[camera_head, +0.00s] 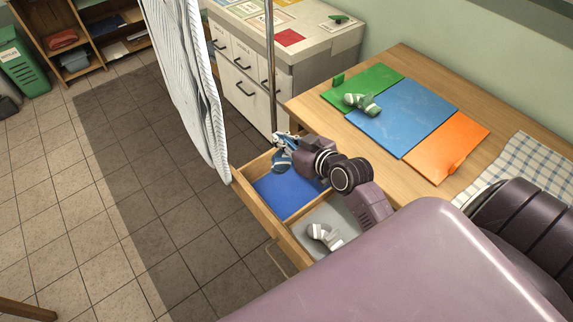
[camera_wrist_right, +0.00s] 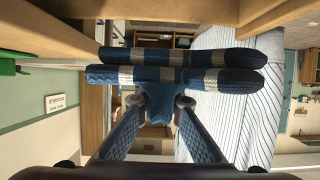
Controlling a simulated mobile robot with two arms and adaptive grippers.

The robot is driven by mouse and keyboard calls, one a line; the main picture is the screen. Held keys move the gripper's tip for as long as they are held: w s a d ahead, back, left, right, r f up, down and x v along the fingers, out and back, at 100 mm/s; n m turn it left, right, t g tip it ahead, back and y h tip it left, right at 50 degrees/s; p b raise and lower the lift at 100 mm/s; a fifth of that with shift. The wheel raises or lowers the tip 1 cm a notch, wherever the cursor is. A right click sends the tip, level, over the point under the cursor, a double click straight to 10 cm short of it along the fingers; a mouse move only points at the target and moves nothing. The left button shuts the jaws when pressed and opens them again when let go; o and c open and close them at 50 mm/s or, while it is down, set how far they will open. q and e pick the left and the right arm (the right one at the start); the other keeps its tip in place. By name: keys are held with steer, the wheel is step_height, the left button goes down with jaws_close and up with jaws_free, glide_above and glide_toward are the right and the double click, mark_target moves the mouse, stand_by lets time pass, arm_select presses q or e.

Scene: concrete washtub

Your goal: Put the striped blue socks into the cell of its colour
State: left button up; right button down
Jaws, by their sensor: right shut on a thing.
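The striped blue socks (camera_head: 281,162) hang from my right gripper (camera_head: 285,144), which is shut on them. In the right wrist view the rolled blue and pale-banded socks (camera_wrist_right: 220,78) lie across the fingertips, with some cloth pinched between them. The open drawer (camera_head: 262,216) has a blue-floored cell (camera_head: 285,191) and a grey-floored cell (camera_head: 341,213). The gripper and socks appear over the far end of the blue cell; their height above its floor is hard to tell. The blue cell looks empty where visible. My left gripper is not in view.
Grey striped socks (camera_head: 324,236) lie in the grey cell. A metal pole (camera_head: 271,70) and hanging striped cloth (camera_head: 188,85) stand close beyond the drawer.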

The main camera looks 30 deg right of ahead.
steer(key=b, duration=0.2)
glide_above(282, 177)
step_height(282, 177, down, 10)
steer(key=shift+a+f, duration=0.1)
steer(key=shift+f, duration=0.1)
steer(key=shift+f+b, duration=0.65)
steer(key=shift+f, duration=1.85)
steer(key=shift+f, duration=0.15)
steer(key=c, duration=2.1)
jaws_free()
